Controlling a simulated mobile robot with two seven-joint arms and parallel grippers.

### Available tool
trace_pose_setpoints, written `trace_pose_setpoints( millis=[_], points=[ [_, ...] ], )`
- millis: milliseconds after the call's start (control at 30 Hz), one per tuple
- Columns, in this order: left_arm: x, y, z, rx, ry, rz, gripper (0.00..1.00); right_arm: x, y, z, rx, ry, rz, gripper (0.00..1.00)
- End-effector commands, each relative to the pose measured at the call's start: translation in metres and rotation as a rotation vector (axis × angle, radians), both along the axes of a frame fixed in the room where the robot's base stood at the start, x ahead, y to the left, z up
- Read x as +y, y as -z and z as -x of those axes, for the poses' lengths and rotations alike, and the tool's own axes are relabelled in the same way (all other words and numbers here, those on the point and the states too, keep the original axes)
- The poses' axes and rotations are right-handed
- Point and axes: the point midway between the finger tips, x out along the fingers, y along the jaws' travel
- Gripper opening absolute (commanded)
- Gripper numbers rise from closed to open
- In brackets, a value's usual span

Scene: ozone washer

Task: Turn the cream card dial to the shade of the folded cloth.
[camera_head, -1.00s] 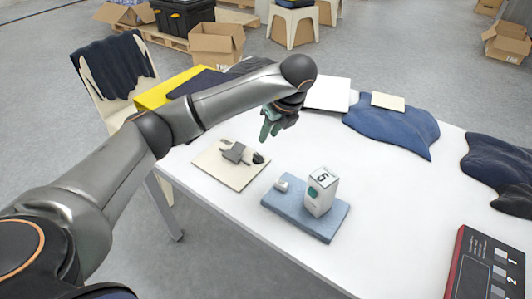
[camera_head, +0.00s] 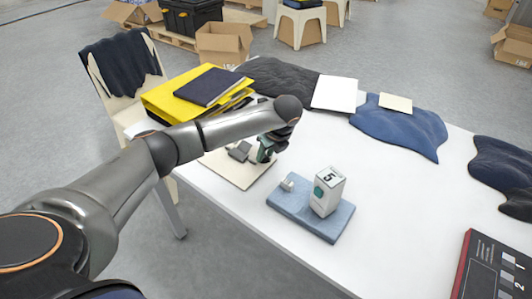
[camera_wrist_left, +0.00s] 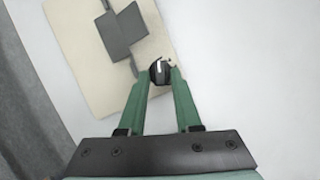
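The cream card (camera_head: 230,170) lies on the table's left part and bears a grey block (camera_head: 241,152) and a small black dial, which shows in the left wrist view (camera_wrist_left: 160,73). My left gripper (camera_head: 265,150) is down at the card's right side, and its green fingertips (camera_wrist_left: 160,76) stand on either side of the dial. I see no clear gap beside the dial, but cannot tell whether the fingers grip it. The dial is mostly hidden in the head view. My right gripper is out of view.
A blue board (camera_head: 322,225) with a white block (camera_head: 327,190) marked 5 stands right of the card. A dark chart (camera_head: 497,270) with numbered grey patches lies at the lower right. Spread cloths (camera_head: 400,128) line the back edge. The middle of the white table is clear.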

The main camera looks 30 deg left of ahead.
Motion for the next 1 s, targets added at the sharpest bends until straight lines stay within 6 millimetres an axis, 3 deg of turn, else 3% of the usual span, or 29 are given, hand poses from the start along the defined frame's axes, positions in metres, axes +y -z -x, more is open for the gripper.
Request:
trace_pose_setpoints(
  millis=[67,333,1000],
  points=[
    [-0.0003,-0.0001,0.0000,0.000,0.000,0.000,0.31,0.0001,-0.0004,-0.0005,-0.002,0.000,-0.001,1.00],
    [-0.0004,-0.0004,0.0000,0.000,0.000,0.000,0.01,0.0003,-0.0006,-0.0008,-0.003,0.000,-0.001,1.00],
    [0.0005,-0.0007,0.0005,-0.001,0.055,0.000,0.00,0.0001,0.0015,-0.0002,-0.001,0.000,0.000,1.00]
  ],
)
